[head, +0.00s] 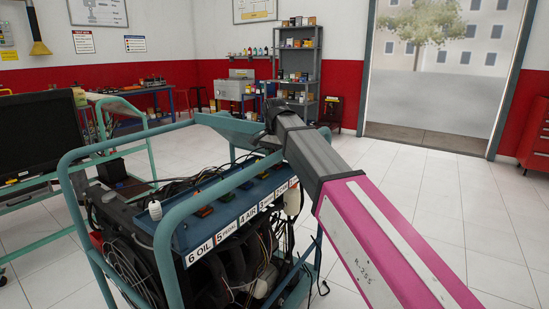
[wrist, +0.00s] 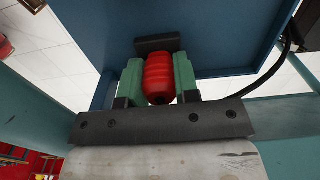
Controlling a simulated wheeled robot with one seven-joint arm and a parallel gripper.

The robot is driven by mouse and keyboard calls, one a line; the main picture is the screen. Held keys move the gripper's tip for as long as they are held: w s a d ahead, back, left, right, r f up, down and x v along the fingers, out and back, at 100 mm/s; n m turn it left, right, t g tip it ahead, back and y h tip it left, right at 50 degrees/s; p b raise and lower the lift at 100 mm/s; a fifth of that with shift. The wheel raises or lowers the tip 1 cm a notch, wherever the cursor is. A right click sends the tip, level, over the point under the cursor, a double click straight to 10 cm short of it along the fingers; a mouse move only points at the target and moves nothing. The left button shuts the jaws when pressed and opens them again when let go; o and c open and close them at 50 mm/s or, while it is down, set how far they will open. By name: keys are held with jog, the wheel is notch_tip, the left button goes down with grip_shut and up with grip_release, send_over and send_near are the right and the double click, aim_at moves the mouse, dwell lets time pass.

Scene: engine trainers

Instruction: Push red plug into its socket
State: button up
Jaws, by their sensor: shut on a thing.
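In the wrist view, my gripper (wrist: 159,72) has its two green fingers closed on the ribbed sides of the red plug (wrist: 159,80). A dark block (wrist: 158,44) lies just beyond the plug's far end. I cannot tell whether this block is the socket or whether the plug touches it. In the head view, my arm reaches over the far end of the blue panel (head: 185,236) on the engine trainer. My gripper and the plug are largely hidden there behind the arm.
A teal tube frame (head: 165,250) surrounds the trainer. A black cable (wrist: 272,84) curves beside the panel. The tiled floor (head: 440,215) at right is clear.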

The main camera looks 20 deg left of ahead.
jog(key=shift+f, duration=0.1)
jog(key=o, duration=1)
jog(key=shift+r, duration=3.55)
grip_shut()
jog(key=shift+f, duration=1.45)
